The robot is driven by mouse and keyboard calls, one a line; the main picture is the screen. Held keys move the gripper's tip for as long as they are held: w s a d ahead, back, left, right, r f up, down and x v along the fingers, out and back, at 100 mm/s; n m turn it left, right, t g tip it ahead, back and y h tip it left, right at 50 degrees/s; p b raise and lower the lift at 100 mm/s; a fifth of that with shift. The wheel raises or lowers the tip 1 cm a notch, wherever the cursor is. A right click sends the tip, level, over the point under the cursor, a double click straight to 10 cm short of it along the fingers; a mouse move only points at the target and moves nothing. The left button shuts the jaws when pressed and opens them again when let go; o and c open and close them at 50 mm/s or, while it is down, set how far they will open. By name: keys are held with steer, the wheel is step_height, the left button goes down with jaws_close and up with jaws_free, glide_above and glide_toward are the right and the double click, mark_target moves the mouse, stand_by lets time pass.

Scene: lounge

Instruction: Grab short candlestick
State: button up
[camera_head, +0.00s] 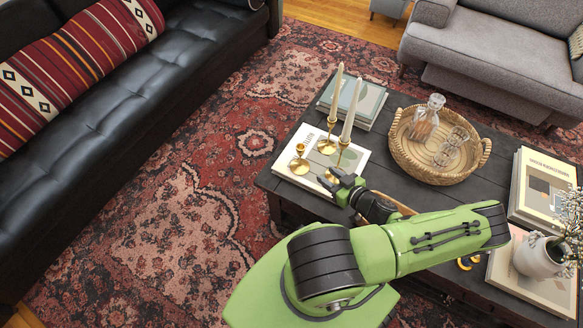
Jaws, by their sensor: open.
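The short candlestick (299,162) is brass, holds no candle, and stands upright on a white book (294,180) at the near left end of the dark coffee table. Two taller brass candlesticks with cream candles stand just right of it: one (328,145) a little behind, and another (343,153) whose base is partly hidden by my gripper. My gripper (334,182) is open and empty. It is right of the short candlestick and nearer the camera, close to the front taller candlestick. I cannot tell whether it touches that one.
A woven basket tray (397,146) with a glass decanter (425,119) and glasses stands at mid table. Books (358,102) lie behind the candlesticks. More books (543,186) and a white vase (540,258) are at the right. Open rug lies left of the table.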

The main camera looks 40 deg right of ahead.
mark_target(301, 156)
steer(key=b+x, duration=0.1)
steer(key=x, duration=0.4)
steer(key=b+x, duration=0.1)
steer(key=x, duration=0.4)
steer(key=b+x, duration=0.2)
steer(key=x, duration=0.3)
steer(key=shift+w+d+f, duration=0.25)
steer(key=shift+w+d, duration=0.05)
steer(key=shift+d, duration=0.05)
steer(key=shift+r, duration=0.1)
jaws_close()
steer(key=shift+r, duration=0.1)
